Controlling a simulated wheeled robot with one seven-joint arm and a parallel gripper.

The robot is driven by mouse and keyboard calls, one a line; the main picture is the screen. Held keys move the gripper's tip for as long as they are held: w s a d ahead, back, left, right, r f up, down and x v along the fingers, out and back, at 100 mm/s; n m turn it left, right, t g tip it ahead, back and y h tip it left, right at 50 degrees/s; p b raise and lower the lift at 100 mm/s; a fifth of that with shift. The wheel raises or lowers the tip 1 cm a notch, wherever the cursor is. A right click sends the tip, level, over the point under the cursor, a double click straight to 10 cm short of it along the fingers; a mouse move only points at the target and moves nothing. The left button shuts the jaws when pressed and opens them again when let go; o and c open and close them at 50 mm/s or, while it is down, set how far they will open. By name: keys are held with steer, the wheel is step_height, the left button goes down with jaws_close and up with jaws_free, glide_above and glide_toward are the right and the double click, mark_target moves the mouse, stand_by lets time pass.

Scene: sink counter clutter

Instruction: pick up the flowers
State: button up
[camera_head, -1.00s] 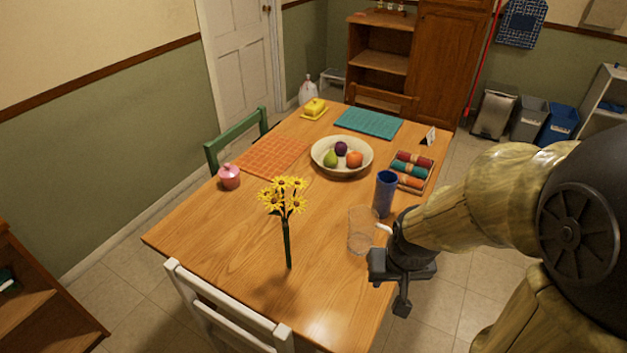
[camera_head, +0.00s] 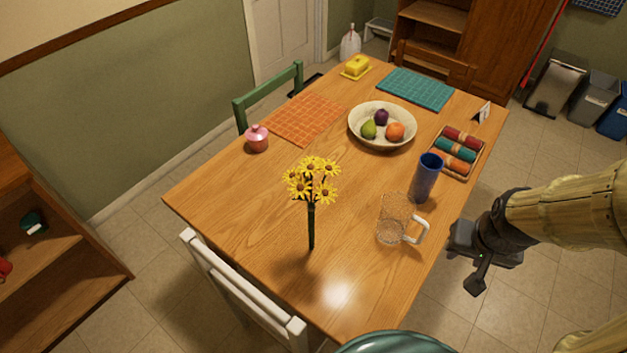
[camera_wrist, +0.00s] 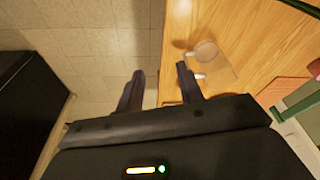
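The flowers (camera_head: 313,185) are several yellow blooms on a thin dark green stem. They stand upright near the front of the wooden table (camera_head: 240,215), left of a clear glass mug (camera_head: 397,220). I cannot make out a vase around the stem. My gripper (camera_head: 474,268) is beyond the table's right edge, right of the mug and well apart from the flowers. In the wrist view my gripper (camera_wrist: 160,86) has its two fingers apart with nothing between them. The flowers are not clearly visible there.
A blue cup (camera_head: 426,178) stands behind the mug. A fruit bowl (camera_head: 357,137), a tray of rolled cloths (camera_head: 441,168) and a pink jar (camera_head: 257,140) sit farther back. A white chair (camera_head: 245,300) is at the front left edge. Table around the flowers is clear.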

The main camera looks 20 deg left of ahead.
steer(key=shift+o, duration=0.3)
steer(key=shift+a+f+n, duration=0.2)
steer(key=shift+a+n, duration=0.1)
steer(key=n+t+h+b, duration=0.5)
steer(key=n+t, duration=0.6)
steer(key=n, duration=2.1)
glide_toward(309, 234)
steer(key=s+r+y, duration=0.1)
steer(key=s+r, duration=0.2)
steer(key=s, duration=0.1)
steer(key=shift+s+a+f, duration=0.15)
steer(key=shift+s, duration=0.1)
steer(key=shift+w, duration=0.1)
steer(key=x, duration=1.2)
steer(key=shift+a+f, duration=0.1)
steer(key=shift+f, duration=0.3)
